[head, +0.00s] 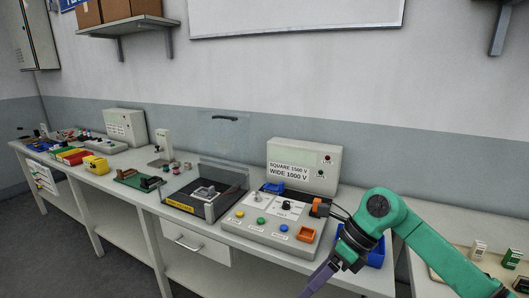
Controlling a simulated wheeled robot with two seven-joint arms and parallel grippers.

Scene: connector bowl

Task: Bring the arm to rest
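My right arm comes in from the lower right. It is green, bends at a black-centred joint and reaches down to a dark wrist in front of the bench. A narrow purple part, which seems to belong to my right gripper (318,280), runs from the wrist down to the bottom edge. Its tips are not clear, so I cannot tell whether it is open or holds anything. My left arm and gripper are not in view.
The white bench (215,232) carries a button panel (268,228), a voltage-labelled tester (322,160), a clear-lidded fixture (200,203) and a green board (132,179). A blue bin (375,257) is partly behind my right arm. Small boxes (478,249) stand at the right.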

